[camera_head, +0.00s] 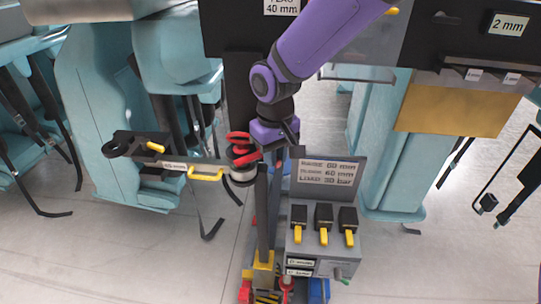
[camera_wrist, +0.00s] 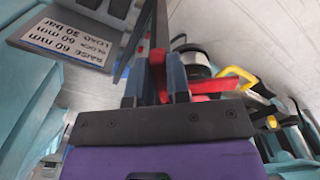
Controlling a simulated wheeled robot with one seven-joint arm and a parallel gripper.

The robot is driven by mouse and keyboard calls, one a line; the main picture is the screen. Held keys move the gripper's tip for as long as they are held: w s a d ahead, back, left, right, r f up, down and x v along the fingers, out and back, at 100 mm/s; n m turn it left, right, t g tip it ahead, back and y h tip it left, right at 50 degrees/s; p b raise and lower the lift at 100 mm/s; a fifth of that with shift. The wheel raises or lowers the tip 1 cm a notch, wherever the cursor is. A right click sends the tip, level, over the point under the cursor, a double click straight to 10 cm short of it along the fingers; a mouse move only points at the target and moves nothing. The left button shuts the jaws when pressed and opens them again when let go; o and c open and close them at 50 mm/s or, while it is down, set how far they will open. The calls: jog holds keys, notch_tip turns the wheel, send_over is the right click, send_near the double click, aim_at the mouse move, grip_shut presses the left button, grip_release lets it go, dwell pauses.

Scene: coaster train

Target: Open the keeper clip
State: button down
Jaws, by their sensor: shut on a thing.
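A red clip, which I take to be the keeper clip (camera_head: 240,138), sits at a dark and silver round joint (camera_head: 242,176) at the right end of a grey bar. My gripper (camera_head: 268,149) comes down from the upper right and is beside this joint. In the wrist view, my gripper (camera_wrist: 157,88) is shut on the red clip (camera_wrist: 209,84), with a red part between the dark fingers. The fingers hide part of the clip. I cannot tell how far the clip is open.
The grey bar carries a yellow handle (camera_head: 206,174) and a black end (camera_head: 128,144). Below right stands a grey control box (camera_head: 322,258) with several yellow-tipped levers and a sign (camera_head: 328,172). A dark post (camera_head: 262,220) rises beside it. Teal seats stand around.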

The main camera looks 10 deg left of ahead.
jog(key=shift+w+d+n, duration=0.2)
jog(key=shift+w+n, duration=0.15)
jog(key=shift+n, duration=0.55)
jog(key=c, duration=1.1)
grip_release()
jog(key=shift+r, duration=0.15)
notch_tip(320, 180, up, 11)
jog(key=shift+f, duration=0.2)
